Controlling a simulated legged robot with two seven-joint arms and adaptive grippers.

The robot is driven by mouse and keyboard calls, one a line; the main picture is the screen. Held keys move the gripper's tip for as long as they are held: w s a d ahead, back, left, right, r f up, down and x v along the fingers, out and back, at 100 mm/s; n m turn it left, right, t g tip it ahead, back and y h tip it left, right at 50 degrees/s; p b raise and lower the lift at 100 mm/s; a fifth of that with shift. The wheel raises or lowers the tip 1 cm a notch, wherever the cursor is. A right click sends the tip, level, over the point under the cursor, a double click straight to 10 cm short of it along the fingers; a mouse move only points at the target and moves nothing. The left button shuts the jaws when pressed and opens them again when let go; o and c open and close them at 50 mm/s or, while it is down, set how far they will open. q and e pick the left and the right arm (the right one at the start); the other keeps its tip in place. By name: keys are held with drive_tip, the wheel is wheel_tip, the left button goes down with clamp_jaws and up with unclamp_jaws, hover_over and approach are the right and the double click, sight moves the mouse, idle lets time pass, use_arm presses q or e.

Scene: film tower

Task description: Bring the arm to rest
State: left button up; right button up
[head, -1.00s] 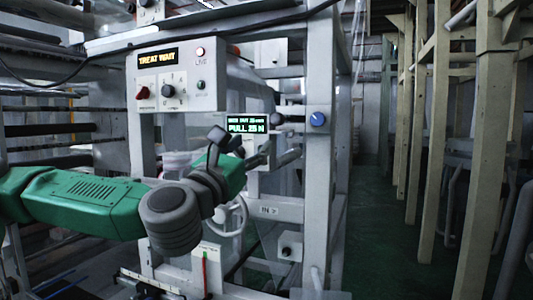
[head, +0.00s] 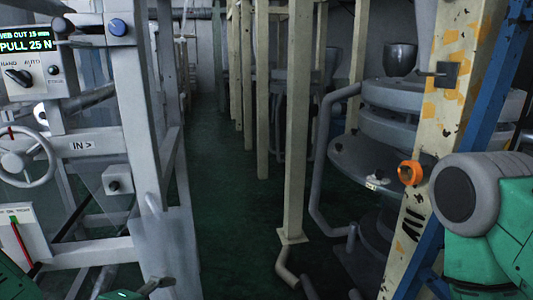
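In the head view, part of my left arm shows low at the left edge. What looks like the tip of my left gripper (head: 150,287) pokes up at the bottom edge, in front of the grey machine frame. Most of it is cut off, so I cannot tell whether it is open or shut. My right arm (head: 480,205) shows at the right edge as a green link with a dark grey round joint. My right gripper is out of view. I see nothing held.
A grey machine frame (head: 136,110) at left carries a control box (head: 25,62) reading "PULL 25 N", a blue knob (head: 117,27) and a handwheel (head: 22,160). A green-floored aisle (head: 225,220) runs clear between it and cream posts (head: 298,120). A yellow-patched post (head: 440,130) stands near my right arm.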

use_arm(q)
drive_tip(key=s+a+f+m+g+y+b, duration=0.1)
drive_tip(key=s+f+m+g, duration=0.25)
drive_tip(key=s+f, duration=0.4)
drive_tip(key=s+a+f+m+g+y+b, duration=0.15)
drive_tip(key=s+f+m, duration=0.3)
drive_tip(key=f, duration=0.55)
drive_tip(key=s+a+f+m+g+y+b, duration=0.2)
drive_tip(key=s+a+f+m+g, duration=0.3)
drive_tip(key=s+f, duration=0.4)
drive_tip(key=s+a+m, duration=0.1)
drive_tip(key=s+m, duration=0.1)
drive_tip(key=s, duration=0.1)
drive_tip(key=shift+s+a+f+m, duration=0.15)
drive_tip(key=shift+f+m, duration=0.15)
drive_tip(key=shift+f, duration=0.05)
idle(0.6)
